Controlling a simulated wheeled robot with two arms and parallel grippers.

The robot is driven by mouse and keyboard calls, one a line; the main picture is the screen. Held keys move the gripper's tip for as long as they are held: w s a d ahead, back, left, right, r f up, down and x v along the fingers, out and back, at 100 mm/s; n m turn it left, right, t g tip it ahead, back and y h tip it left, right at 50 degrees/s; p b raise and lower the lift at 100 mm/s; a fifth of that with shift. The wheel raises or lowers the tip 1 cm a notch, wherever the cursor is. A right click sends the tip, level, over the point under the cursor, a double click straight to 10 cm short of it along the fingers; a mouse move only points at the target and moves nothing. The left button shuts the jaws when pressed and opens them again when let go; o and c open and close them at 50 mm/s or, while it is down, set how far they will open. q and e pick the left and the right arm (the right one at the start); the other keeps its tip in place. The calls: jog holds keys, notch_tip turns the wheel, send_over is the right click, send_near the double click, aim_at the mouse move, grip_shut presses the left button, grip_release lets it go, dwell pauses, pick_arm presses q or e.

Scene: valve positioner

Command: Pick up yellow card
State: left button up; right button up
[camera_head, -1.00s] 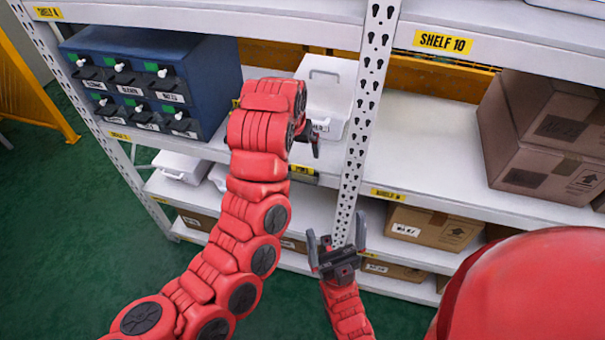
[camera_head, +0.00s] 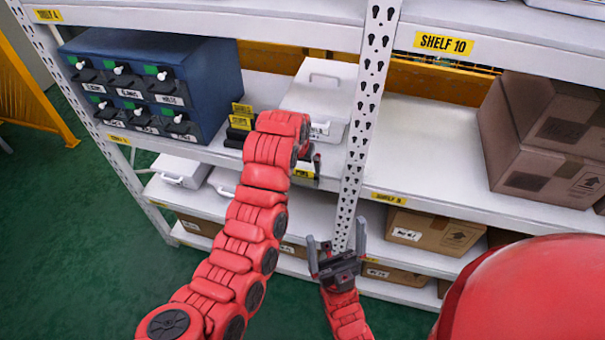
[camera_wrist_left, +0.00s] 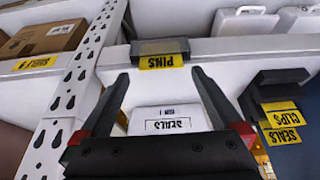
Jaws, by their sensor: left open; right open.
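A yellow card reading PINS (camera_wrist_left: 161,62) sits on a dark grey holder at a white shelf edge in the left wrist view, upside down there. It shows partly in the head view (camera_head: 303,172), beside my left gripper (camera_head: 312,160). In the wrist view my left gripper (camera_wrist_left: 160,78) is open, its fingertips to either side of the card's lower part in the picture, with no visible contact. Two more yellow cards, CLIPS (camera_wrist_left: 278,119) and SEALS (camera_wrist_left: 283,136), are at right on black holders. My right gripper (camera_head: 337,242) is open and empty, lower down by the post.
A perforated white post (camera_head: 366,110) stands right of my left gripper. A blue drawer cabinet (camera_head: 215,80) is at left, a white case (camera_head: 322,90) behind my left gripper. Cardboard boxes (camera_head: 545,140) stand at right. The shelf between post and boxes is clear.

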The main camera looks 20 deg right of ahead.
aim_at(302, 170)
pick_arm(q)
jog(key=shift+p+x, duration=0.55)
jog(key=shift+x, duration=1.15)
jog(key=shift+w, duration=0.15)
jog(key=c, duration=1.3)
jog(key=shift+o, duration=0.2)
jog(key=shift+r, duration=0.1)
